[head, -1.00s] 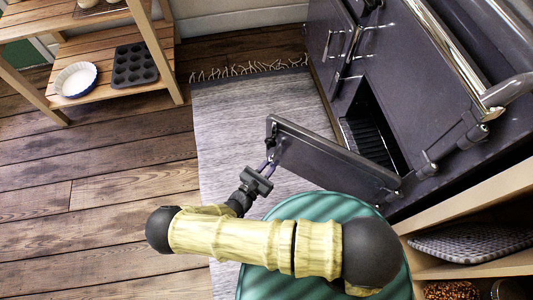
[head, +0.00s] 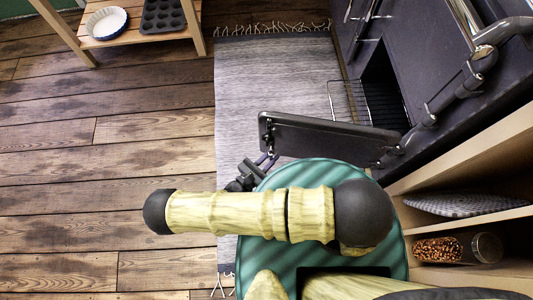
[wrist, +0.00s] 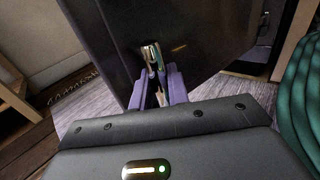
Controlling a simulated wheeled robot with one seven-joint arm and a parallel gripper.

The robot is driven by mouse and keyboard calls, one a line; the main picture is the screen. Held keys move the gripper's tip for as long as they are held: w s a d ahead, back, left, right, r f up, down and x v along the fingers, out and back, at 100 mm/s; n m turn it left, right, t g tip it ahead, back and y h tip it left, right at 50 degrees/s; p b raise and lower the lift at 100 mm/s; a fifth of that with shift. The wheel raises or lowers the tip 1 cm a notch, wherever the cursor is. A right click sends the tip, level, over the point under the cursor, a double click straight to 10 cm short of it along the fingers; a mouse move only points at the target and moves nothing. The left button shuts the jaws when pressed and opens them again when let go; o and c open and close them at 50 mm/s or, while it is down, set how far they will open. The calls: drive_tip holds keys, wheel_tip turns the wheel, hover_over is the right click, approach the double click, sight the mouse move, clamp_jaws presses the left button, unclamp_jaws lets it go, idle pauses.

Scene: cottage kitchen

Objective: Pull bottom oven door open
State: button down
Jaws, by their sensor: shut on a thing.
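The bottom oven door (head: 325,131) stands wide open in the head view, swung out over the rug from its hinge side at the right. Behind it the dark oven opening (head: 383,88) shows, with a wire rack (head: 350,100) at its mouth. My gripper (head: 266,160) is at the free left end of the door. In the wrist view my gripper's purple fingers (wrist: 161,88) are shut on the metal door handle (wrist: 152,56), and the dark door panel (wrist: 200,35) fills the upper middle. The fingertips are partly hidden by my arm in the head view.
A grey rug (head: 270,80) lies before the dark stove (head: 433,50). A wooden shelf unit (head: 85,42) with a white dish (head: 107,23) and a muffin tin (head: 168,15) stands at the upper left. Open shelves (head: 470,225) with a jar (head: 440,248) are at the right. The left floor is clear.

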drive_tip(key=shift+s+d, duration=0.4)
drive_tip(key=c, duration=1.4)
unclamp_jaws()
drive_tip(key=shift+a, duration=0.15)
drive_tip(key=shift+a, duration=0.1)
